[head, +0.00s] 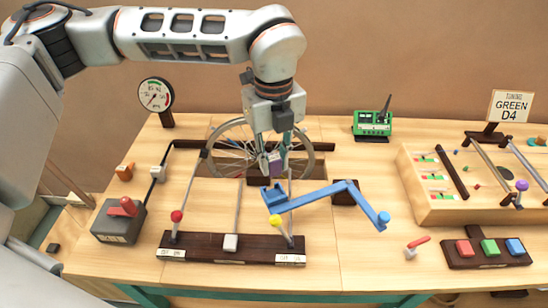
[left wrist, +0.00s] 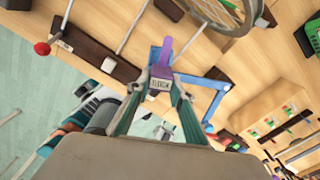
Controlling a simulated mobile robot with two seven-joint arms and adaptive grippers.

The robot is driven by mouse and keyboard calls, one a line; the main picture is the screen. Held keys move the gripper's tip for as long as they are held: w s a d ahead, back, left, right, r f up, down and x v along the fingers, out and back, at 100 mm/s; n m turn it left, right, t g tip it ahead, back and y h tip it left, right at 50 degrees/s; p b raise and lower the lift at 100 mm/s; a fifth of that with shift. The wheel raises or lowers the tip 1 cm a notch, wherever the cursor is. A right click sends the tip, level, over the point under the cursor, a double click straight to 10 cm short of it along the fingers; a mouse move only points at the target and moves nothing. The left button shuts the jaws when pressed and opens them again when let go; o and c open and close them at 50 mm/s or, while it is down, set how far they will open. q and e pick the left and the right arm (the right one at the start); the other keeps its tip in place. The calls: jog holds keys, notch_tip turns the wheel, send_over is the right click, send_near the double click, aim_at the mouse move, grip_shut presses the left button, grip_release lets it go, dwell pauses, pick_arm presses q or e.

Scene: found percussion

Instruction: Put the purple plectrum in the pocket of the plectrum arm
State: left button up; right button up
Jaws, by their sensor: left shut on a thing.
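The purple plectrum (head: 275,168) is held between the fingertips of my left gripper (head: 273,152), which is shut on it and points down. In the left wrist view the purple plectrum (left wrist: 165,52) sticks out past the fingertips (left wrist: 161,82), with a pale lettered part between them. The blue plectrum arm (head: 318,193) is a bent bar with a squarish pocket end (head: 272,197) at its left. The plectrum appears just above that pocket end in the head view; I cannot tell the exact gap. The blue arm also shows in the left wrist view (left wrist: 214,97). My right gripper is not in view.
A spoked wheel (head: 230,150) stands behind the gripper. A dark base (head: 205,248) with red-topped and yellow-topped rods is in front. A grey box with a red lever (head: 118,222) is left. A wooden tray (head: 455,205) and a coloured-button board (head: 487,262) are right.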

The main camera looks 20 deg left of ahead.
aim_at(274, 174)
pick_arm(q)
jog(key=shift+f+b, duration=0.3)
jog(key=shift+f, duration=0.5)
jog(key=shift+f+b, duration=0.3)
jog(key=shift+f, duration=0.3)
jog(key=shift+f+b, duration=0.35)
jog(key=shift+f, duration=0.5)
jog(key=shift+f+b, duration=0.3)
jog(key=shift+f, duration=1.7)
jog(key=o, duration=1)
jog(key=shift+o, duration=0.2)
